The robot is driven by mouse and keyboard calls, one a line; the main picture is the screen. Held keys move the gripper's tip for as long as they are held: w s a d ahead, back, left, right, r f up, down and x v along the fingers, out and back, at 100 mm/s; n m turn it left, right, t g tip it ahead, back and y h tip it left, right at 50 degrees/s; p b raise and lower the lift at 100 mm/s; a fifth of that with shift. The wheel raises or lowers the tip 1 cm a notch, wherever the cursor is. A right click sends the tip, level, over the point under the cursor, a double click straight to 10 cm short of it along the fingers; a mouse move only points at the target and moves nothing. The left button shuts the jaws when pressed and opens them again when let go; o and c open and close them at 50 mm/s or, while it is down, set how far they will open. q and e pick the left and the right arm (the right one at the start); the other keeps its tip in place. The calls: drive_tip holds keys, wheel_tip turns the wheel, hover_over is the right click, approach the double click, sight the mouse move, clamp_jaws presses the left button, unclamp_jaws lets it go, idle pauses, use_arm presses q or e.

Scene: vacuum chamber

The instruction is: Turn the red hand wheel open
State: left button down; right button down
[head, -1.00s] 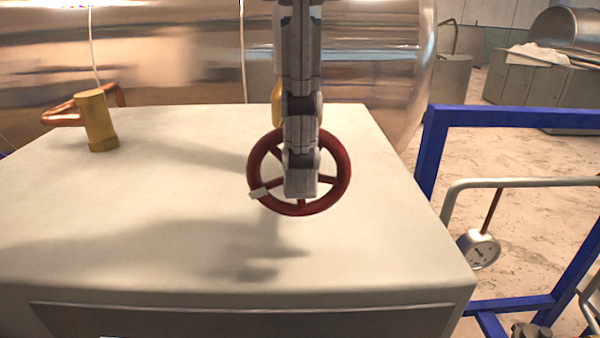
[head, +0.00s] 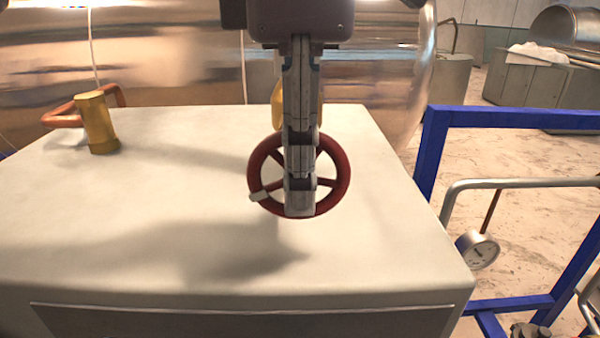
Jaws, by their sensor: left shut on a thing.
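The red hand wheel (head: 342,172) stands over the pale top of a box-shaped cabinet, with a small light tab (head: 258,196) on its lower left rim. Behind it a yellow part (head: 277,105) shows partly. My left gripper (head: 300,205) comes down from the top, its fingers in front of the wheel's middle and its tips at the lower rim. It is shut on the wheel. The fingers hide the hub and part of the spokes and rim. My right gripper is not in view.
The cabinet top (head: 130,230) is clear around the wheel. A yellow valve body with a copper pipe (head: 98,125) stands at the left. A shiny metal vessel (head: 170,60) fills the back. A blue frame (head: 433,150) and a gauge (head: 478,250) stand at the right.

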sight(290, 128)
use_arm(q)
drive_tip(key=shift+f+h+b, duration=0.2)
drive_tip(key=shift+h+b, duration=0.2)
drive_tip(key=shift+b, duration=0.3)
drive_tip(key=shift+r+h+b, duration=0.15)
drive_tip(key=shift+h+b, duration=0.15)
drive_tip(key=shift+h, duration=0.1)
drive_tip(key=shift+r, duration=0.1)
drive_tip(key=c, duration=2)
unclamp_jaws()
drive_tip(key=shift+a+r, duration=0.25)
drive_tip(key=shift+r, duration=1.65)
drive_tip(key=shift+a+r, duration=0.2)
drive_tip(key=shift+r, duration=1.65)
